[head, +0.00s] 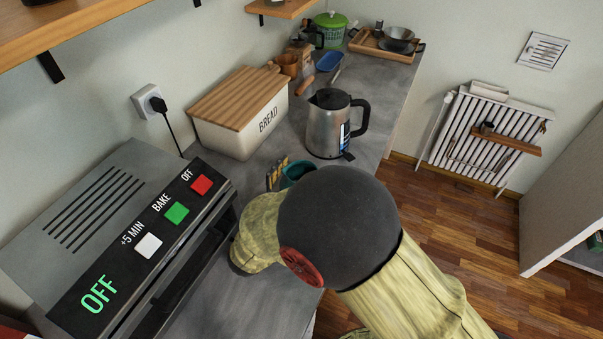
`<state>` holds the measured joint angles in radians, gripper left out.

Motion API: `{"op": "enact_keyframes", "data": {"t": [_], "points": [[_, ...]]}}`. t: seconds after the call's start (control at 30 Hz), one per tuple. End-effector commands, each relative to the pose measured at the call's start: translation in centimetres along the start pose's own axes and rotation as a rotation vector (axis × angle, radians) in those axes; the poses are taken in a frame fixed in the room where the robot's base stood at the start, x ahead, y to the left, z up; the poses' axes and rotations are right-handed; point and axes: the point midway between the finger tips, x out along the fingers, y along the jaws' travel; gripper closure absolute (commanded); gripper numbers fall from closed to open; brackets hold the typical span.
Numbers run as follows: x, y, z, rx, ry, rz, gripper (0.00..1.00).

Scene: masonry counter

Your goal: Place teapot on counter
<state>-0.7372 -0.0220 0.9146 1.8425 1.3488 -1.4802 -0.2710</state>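The grey counter (362,100) runs from the front left to the back right. A steel kettle with a black lid and handle (324,128) stands upright on it; I cannot tell whether this is the teapot. A teal vessel (297,170) is on the counter just behind my arm, and its lower part is hidden. My arm, in pale yellow covering with a dark rounded joint, reaches over the front edge of the counter.
A toaster oven (85,205) reading OFF fills the front left. A bread box (237,135) stands by the wall. A blue container (329,64), a green-lidded pot (330,25) and a wooden tray (368,49) are farther back. Bare counter lies around the kettle.

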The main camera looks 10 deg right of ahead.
Motion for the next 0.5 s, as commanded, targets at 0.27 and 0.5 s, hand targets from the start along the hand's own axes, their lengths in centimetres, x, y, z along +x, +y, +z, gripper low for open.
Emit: {"op": "enact_keyframes", "data": {"t": [0.27, 0.5], "points": [[0.00, 0.00, 0.00, 0.000, 0.000, 0.000, 0.07], [0.00, -0.01, -0.09, 0.000, 0.000, 0.000, 0.07]]}}
